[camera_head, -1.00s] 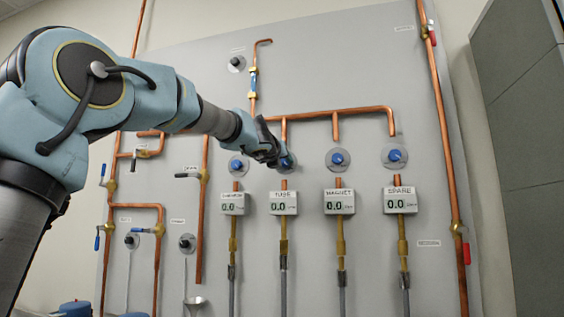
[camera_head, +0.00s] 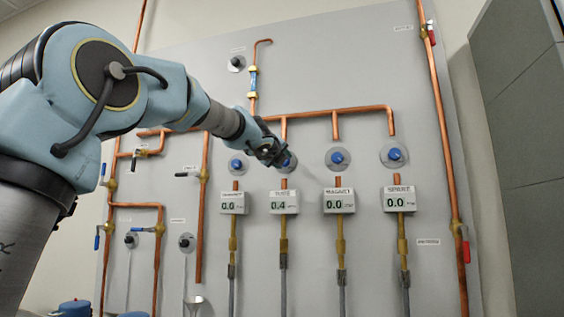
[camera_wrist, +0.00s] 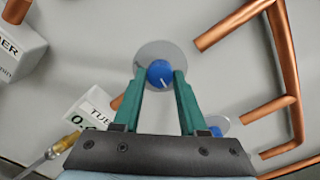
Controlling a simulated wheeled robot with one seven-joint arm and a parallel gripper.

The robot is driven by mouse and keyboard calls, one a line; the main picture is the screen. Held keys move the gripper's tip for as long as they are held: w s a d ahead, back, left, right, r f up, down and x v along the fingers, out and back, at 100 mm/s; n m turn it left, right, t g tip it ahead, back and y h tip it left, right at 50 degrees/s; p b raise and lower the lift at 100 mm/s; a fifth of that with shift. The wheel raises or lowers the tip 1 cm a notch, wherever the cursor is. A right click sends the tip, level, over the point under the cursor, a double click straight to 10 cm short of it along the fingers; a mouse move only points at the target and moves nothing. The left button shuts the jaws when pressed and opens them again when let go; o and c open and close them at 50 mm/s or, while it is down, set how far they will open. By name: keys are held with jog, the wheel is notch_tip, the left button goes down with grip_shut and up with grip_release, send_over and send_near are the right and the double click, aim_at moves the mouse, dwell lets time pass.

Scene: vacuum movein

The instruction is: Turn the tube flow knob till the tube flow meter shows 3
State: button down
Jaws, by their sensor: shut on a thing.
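The tube flow knob (camera_wrist: 159,74) is blue with a white pointer line and sits on a round grey plate. In the wrist view my gripper (camera_wrist: 159,80) has its two green fingers on either side of the knob, shut on it. In the head view my gripper (camera_head: 278,155) hides most of the knob. The tube flow meter (camera_head: 284,202) is a white box below the knob and reads 0.4. Its label and part of its display also show in the wrist view (camera_wrist: 88,112).
Other blue knobs stand to the left (camera_head: 237,166) and right (camera_head: 338,158), above meters reading 0.0, such as the magnet meter (camera_head: 339,201). A copper pipe (camera_head: 335,112) runs above the knobs with short drops. The panel (camera_head: 310,235) between the meters is bare.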

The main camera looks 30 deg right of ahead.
jog(key=n+b, duration=0.1)
jog(key=n, duration=0.9)
jog(key=shift+n, duration=0.4)
dwell(0.4)
jog(key=shift+c, duration=2.2)
grip_release()
jog(key=p+v, duration=0.1)
jog(key=v, duration=0.9)
jog(key=shift+s+a, duration=0.25)
jog(key=shift+s, duration=0.05)
